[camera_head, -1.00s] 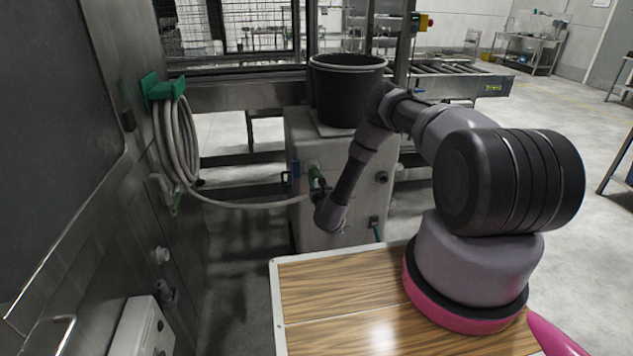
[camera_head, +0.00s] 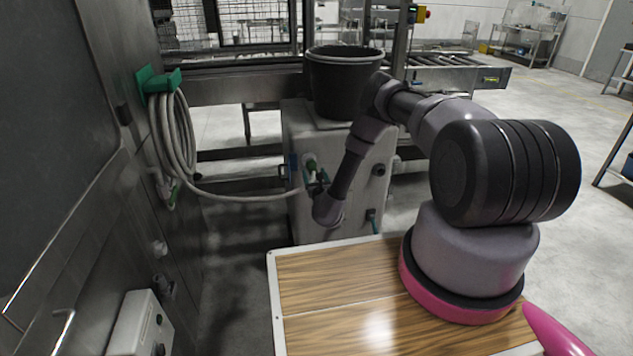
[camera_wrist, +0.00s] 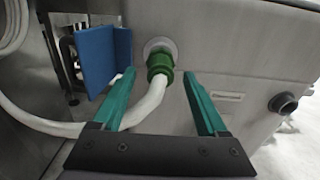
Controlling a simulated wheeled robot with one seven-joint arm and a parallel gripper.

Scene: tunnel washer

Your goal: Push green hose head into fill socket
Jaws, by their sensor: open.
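The green hose head (camera_wrist: 160,65) is at the pale round fill socket (camera_wrist: 158,46) on the white cabinet, its front end against or inside the ring; I cannot tell how deep. The white hose (camera_wrist: 150,105) bends down from it and runs left. In the head view the green head (camera_head: 311,166) shows small beside my wrist. My gripper (camera_wrist: 159,74) is open, with one teal finger on each side of the hose and head, and visible gaps to both. In the head view my gripper (camera_head: 316,187) is small and partly hidden by my arm.
A blue angled plate (camera_wrist: 98,58) stands close left of the socket. A dark round knob (camera_wrist: 283,102) sticks out at the right. The cabinet (camera_head: 345,160) carries a black bucket (camera_head: 343,85). Coiled hose hangs on a green holder (camera_head: 158,82) at left.

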